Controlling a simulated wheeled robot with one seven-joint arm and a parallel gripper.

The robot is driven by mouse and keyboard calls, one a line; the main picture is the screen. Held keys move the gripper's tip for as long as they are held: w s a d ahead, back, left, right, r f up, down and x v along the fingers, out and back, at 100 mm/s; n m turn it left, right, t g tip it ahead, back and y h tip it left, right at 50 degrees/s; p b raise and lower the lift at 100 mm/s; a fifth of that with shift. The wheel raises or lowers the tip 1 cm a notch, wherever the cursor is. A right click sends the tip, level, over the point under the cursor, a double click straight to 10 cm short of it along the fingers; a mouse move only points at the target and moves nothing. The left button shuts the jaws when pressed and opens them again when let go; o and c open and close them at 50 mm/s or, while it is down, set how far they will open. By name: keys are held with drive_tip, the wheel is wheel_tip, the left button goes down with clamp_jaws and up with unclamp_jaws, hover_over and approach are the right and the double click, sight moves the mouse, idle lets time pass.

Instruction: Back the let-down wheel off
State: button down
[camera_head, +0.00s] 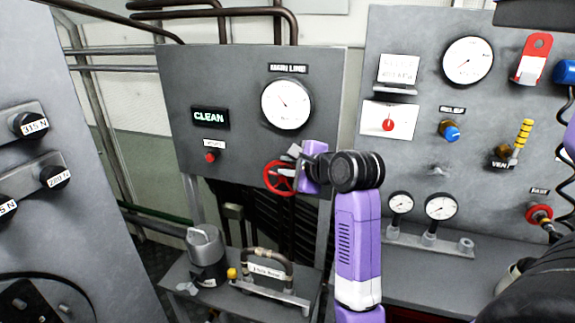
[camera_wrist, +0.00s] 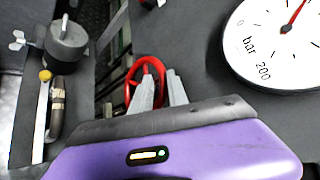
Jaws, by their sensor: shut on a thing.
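A red handwheel (camera_head: 279,178) is mounted low on the grey panel under the MAIN LINE gauge (camera_head: 287,105). My gripper (camera_head: 294,158) is at the wheel's upper right, shut on its rim. In the wrist view the red wheel (camera_wrist: 146,78) shows behind the grey fingers of my gripper (camera_wrist: 160,90), which overlap its right side and hide part of it. The purple gripper body fills the bottom of that view. The gauge (camera_wrist: 282,38) reads in bar with a red needle; only part of its dial shows there. The wheel's label is not visible.
A grey canister (camera_head: 206,256) and a hose assembly (camera_head: 268,262) stand on the ledge below. Right is another panel with a yellow-handled valve (camera_head: 521,137) and a red knob (camera_head: 540,214).

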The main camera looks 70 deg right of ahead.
drive_tip(key=shift+r, duration=0.25)
